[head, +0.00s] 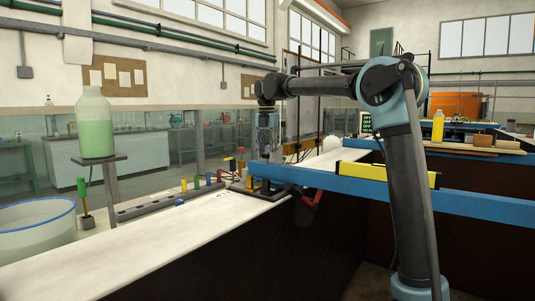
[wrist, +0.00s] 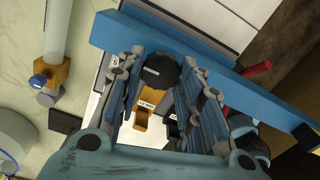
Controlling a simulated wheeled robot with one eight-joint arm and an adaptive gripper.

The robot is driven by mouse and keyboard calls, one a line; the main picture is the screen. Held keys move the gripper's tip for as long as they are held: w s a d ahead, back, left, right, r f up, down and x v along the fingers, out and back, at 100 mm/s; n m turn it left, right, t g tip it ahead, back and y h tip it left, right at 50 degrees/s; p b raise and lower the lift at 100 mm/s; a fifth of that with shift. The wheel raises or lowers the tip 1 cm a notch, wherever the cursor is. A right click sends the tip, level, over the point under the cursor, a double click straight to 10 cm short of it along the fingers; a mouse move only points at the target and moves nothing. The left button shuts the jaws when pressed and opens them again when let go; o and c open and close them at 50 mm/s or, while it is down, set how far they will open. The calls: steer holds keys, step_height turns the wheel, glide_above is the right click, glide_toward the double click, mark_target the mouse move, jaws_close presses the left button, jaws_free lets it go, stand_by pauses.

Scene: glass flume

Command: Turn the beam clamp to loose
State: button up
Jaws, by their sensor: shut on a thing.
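The beam clamp shows in the wrist view as a round black knob (wrist: 160,68) beside the blue beam (wrist: 225,75), with a light mark on its top. My gripper (wrist: 160,80) has its two fingers on either side of the knob and is shut on it. A small white label and a yellow-orange piece (wrist: 142,122) lie just below the knob, between the fingers. In the head view my gripper (head: 265,175) points down at the left end of the blue beam (head: 460,203); the knob is hidden there.
A yellow bar (head: 385,173) lies along the beam. A bottle of green liquid (head: 95,125) stands on a stand (head: 108,160) at left, near a blue-rimmed tank (head: 35,230). Several coloured handles (head: 197,184) stand left of my gripper. A red piece (wrist: 257,69) shows beyond the beam.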

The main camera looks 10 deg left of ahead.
stand_by(0.6)
steer(key=o, duration=1.1)
steer(key=shift+c, duration=0.2)
step_height(320, 180, up, 12)
steer(key=shift+w+f, duration=0.1)
